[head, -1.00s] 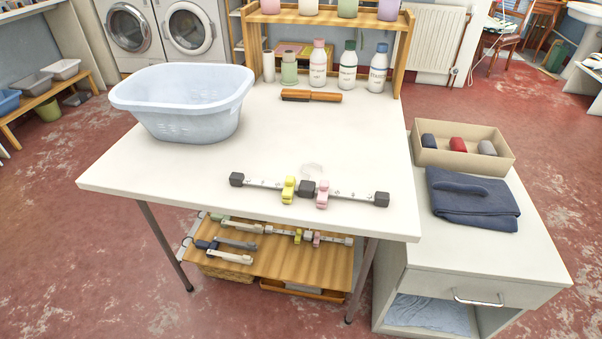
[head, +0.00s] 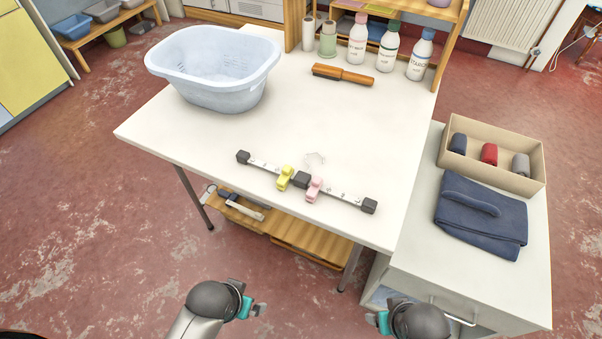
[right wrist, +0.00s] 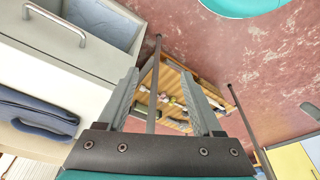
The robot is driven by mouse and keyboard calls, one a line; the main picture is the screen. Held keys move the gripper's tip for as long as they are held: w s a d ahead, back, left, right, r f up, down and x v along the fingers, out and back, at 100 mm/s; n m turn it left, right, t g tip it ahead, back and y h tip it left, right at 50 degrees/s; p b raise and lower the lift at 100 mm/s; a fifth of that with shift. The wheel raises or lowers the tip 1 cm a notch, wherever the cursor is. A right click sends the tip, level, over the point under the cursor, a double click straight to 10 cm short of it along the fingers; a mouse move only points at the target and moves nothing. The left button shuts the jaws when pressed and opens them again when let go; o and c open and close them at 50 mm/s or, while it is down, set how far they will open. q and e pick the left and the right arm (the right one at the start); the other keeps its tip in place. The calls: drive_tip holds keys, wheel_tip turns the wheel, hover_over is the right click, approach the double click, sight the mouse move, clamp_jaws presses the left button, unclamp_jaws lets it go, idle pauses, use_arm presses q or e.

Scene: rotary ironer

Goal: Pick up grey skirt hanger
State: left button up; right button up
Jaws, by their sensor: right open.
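A skirt hanger with a pale grey bar (head: 328,192) and dark grey blocks lies on the white table. It carries a yellow clip (head: 284,178) and a pink clip (head: 314,188), and its faint hook lies behind the bar. My left gripper (head: 252,305) is low in front of the table, apart from the hanger; its jaw gap cannot be made out. My right gripper (head: 378,318) is low near the drawer cabinet. In the right wrist view my right gripper (right wrist: 160,80) is open and empty, with the lower shelf beyond its fingers.
A blue-white basin (head: 215,95), a brush (head: 343,75) and several bottles stand farther back on the table (head: 200,130). The cabinet at right carries folded navy cloth (head: 480,225) and a box (head: 500,175).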

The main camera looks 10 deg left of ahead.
drive_tip(key=w+r+n+g+y, duration=0.1)
drive_tip(key=w+r+n+g, duration=0.15)
drive_tip(key=w+r, duration=0.3)
wheel_tip(320, 180, up, 18)
drive_tip(key=n+y, duration=0.3)
drive_tip(key=n, duration=0.7)
hover_over(368, 202)
drive_tip(key=s+d, duration=0.2)
drive_tip(key=d, duration=0.3)
drive_tip(key=shift+t, duration=0.55)
drive_tip(key=x, duration=1.1)
drive_tip(key=shift+w+a+f, duration=0.25)
drive_tip(key=shift+w, duration=0.1)
clamp_jaws()
drive_tip(key=shift+r, duration=0.1)
